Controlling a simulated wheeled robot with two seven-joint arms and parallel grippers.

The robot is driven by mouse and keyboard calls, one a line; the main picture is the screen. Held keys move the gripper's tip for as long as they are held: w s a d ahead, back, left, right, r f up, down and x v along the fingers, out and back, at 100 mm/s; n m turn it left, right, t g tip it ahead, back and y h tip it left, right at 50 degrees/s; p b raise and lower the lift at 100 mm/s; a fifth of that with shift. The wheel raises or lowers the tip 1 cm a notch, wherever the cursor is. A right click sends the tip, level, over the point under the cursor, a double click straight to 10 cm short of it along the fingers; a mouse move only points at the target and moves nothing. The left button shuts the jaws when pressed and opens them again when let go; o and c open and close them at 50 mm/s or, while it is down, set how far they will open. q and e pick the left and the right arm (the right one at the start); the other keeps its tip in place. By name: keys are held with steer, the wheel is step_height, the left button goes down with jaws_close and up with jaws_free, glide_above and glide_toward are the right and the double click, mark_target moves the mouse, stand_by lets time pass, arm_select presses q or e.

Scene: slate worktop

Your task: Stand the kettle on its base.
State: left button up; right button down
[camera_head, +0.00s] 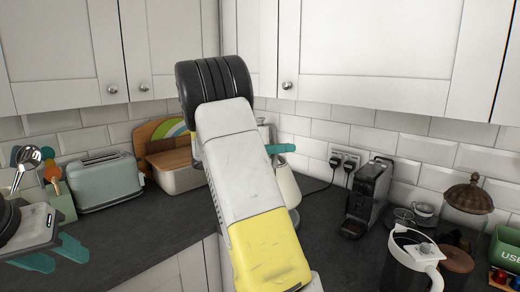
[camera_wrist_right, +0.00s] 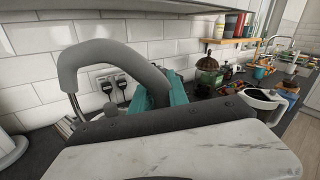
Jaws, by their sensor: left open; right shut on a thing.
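The cream kettle (camera_head: 285,187) stands near the back wall in the head view, partly hidden behind my right arm. In the wrist view its thick grey curved handle (camera_wrist_right: 108,50) arches up beside the wall. My right gripper (camera_head: 280,148) is shut on this handle, and its teal fingers (camera_wrist_right: 165,92) close around the handle's right end. My left gripper (camera_head: 52,256) is open and empty at the lower left of the head view, away from the kettle.
A black coffee machine (camera_head: 370,195) stands right of the kettle, below a socket (camera_head: 347,160) with plugs and a dark cable. A white-handled jug (camera_head: 408,258) stands at the front right. A pale green toaster (camera_head: 104,182) and a bread box (camera_head: 176,172) stand left.

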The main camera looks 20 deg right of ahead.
glide_above(283, 180)
steer(key=shift+f, duration=3.3)
steer(key=c, duration=1.6)
jaws_free()
steer(key=shift+o, duration=0.2)
steer(key=shift+f, duration=0.15)
steer(key=w+a, duration=0.2)
steer(key=a, duration=0.8)
steer(key=shift+a, duration=0.4)
steer(key=shift+s, duration=0.1)
